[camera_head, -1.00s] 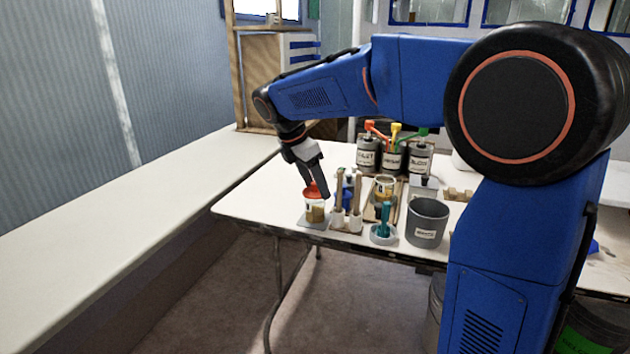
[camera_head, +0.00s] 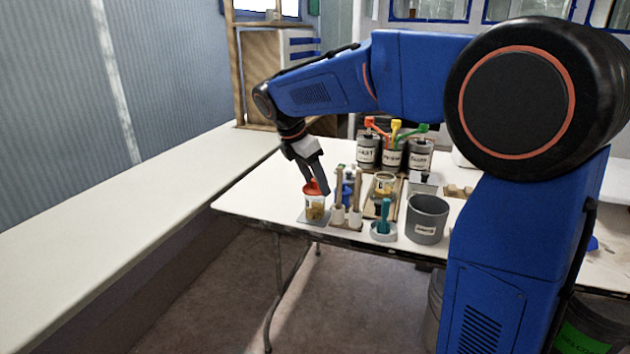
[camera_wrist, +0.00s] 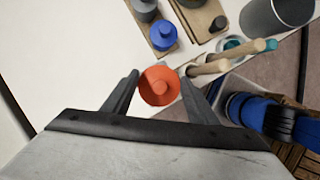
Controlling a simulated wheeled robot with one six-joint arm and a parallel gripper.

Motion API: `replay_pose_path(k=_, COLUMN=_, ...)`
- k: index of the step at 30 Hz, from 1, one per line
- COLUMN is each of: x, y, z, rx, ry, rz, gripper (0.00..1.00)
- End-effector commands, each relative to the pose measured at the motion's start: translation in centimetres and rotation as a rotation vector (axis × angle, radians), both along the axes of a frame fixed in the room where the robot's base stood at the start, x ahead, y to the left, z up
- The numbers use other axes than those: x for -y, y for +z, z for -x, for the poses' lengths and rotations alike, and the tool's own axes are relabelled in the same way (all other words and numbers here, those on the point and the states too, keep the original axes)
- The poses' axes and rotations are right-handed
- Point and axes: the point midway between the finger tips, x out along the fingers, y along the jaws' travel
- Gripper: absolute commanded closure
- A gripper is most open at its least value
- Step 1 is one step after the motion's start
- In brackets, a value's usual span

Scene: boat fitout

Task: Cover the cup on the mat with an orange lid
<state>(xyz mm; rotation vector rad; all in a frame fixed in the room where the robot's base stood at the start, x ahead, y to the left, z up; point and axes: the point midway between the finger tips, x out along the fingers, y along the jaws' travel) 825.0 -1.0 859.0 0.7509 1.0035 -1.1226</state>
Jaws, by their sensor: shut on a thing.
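My gripper (camera_wrist: 159,92) is shut on an orange lid (camera_wrist: 158,87), a round disc with a raised knob, held between its two fingers. In the head view my gripper (camera_head: 314,186) points down, with the orange lid (camera_head: 313,188) at its fingertips. A clear cup (camera_head: 315,208) with amber contents stands upright directly below the lid, on a thin grey mat (camera_head: 305,218) at the table's front left. The lid is at the cup's rim; I cannot tell whether it is seated. In the wrist view the lid hides the cup.
Upright wooden-handled tools (camera_head: 338,200) stand close right of the cup. Beyond are a teal-handled tool in a dish (camera_head: 383,232) and a grey bucket (camera_head: 427,220). A blue-topped bottle (camera_wrist: 163,36) stands behind. Labelled cans (camera_head: 393,152) stand at the back. The table's left is clear.

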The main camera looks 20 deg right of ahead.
Motion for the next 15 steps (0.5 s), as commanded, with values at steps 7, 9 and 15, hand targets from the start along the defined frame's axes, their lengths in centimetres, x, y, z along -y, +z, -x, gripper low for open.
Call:
replay_pose_path(k=7, x=0.0, y=-0.05, z=0.0, rx=0.0, ry=0.0, rz=0.0, gripper=0.68)
replay_pose_path(k=9, x=0.0, y=-0.12, z=0.0, rx=0.0, ry=0.0, rz=0.0, gripper=0.68)
replay_pose_path(k=15, x=0.0, y=-0.42, z=0.0, rx=0.0, ry=0.0, rz=0.0, gripper=0.68)
